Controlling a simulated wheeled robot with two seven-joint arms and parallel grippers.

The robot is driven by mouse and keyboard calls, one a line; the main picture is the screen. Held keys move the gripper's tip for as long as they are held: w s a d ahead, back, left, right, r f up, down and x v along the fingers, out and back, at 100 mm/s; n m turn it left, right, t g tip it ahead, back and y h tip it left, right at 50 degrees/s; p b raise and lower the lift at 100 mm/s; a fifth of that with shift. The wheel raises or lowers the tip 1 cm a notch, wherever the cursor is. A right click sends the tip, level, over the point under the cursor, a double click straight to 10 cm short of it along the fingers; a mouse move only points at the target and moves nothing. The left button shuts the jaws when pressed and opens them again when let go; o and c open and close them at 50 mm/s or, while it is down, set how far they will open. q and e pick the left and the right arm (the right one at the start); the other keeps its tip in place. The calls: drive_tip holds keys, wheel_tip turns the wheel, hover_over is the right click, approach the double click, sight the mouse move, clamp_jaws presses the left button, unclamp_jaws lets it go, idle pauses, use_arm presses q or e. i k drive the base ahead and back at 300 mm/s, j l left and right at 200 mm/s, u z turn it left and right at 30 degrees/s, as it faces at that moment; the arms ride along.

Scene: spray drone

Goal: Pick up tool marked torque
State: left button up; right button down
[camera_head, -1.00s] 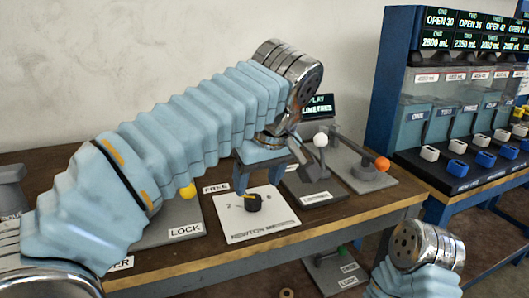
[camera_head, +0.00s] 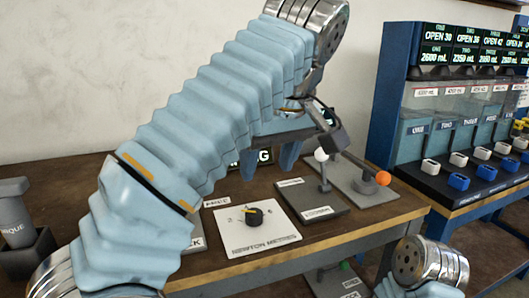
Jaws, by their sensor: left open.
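The tool marked torque (camera_head: 14,222) stands upright in a dark holder at the far left of the bench. Its grey body carries a label of which only "RQUE" shows, and its left side touches the picture edge. My left gripper (camera_head: 265,165) is open, with its two blue fingers apart and nothing seen between them. It hangs above the back of the bench, well to the right of the tool. My left arm crosses the picture between them. My right gripper is out of view; only part of my right arm shows at the lower right.
A white "NEWTON METRES" panel (camera_head: 252,232) with a black knob lies on the wooden bench (camera_head: 90,188). Lever plates with a white ball (camera_head: 321,155) and an orange ball (camera_head: 383,178) stand to its right. A blue dispenser rack (camera_head: 392,95) stands at the right.

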sight(18, 226)
drive_tip(key=k, duration=1)
